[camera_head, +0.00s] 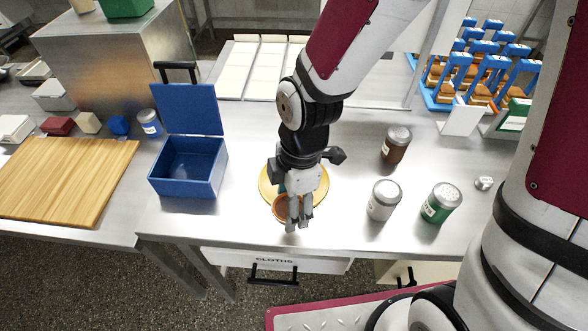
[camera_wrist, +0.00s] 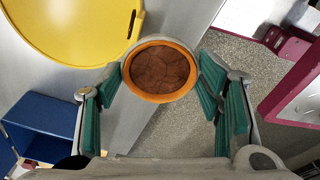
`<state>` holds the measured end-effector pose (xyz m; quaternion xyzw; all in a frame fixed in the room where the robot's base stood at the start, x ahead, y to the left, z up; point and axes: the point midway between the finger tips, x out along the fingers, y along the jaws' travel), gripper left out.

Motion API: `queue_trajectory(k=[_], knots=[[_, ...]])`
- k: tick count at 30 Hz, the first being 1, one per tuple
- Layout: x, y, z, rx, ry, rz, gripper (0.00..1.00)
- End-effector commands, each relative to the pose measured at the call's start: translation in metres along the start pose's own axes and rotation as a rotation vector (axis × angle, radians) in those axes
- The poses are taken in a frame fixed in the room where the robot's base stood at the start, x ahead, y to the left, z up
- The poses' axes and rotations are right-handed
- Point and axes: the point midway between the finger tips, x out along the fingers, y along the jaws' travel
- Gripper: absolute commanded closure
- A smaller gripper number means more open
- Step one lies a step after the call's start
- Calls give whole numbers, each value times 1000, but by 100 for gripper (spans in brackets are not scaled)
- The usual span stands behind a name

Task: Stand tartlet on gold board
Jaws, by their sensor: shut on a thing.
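The tartlet, with an orange rim and brown filling, sits between my gripper's fingers in the wrist view (camera_wrist: 160,72). Part of its orange side shows beside the fingers in the head view (camera_head: 279,210). My gripper (camera_head: 299,215) is shut on it, with green finger pads on both sides in the wrist view (camera_wrist: 163,75). The gold board is a round yellow disc on the table (camera_head: 322,188), partly hidden behind my gripper. In the wrist view the board (camera_wrist: 70,25) lies to the upper left, and the tartlet appears apart from it, near the table's front edge.
An open blue box (camera_head: 188,172) stands left of the board. Jars with brown (camera_head: 396,145), white (camera_head: 383,202) and green (camera_head: 440,205) contents stand to the right. The table's front edge is close, above a drawer marked CLOTHS (camera_head: 275,262).

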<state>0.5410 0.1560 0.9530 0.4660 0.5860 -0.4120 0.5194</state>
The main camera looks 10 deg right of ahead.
Motion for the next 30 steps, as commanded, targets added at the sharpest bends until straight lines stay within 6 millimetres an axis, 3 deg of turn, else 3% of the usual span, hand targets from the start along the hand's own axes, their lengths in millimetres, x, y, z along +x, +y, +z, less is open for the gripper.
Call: queue_trajectory(k=[9,15,22,30], knots=[[4,74,33,6,1,0,70],[6,108,48,6,1,1,70],[10,119,53,4,0,-2,70],[40,118,56,4,0,-1,70]])
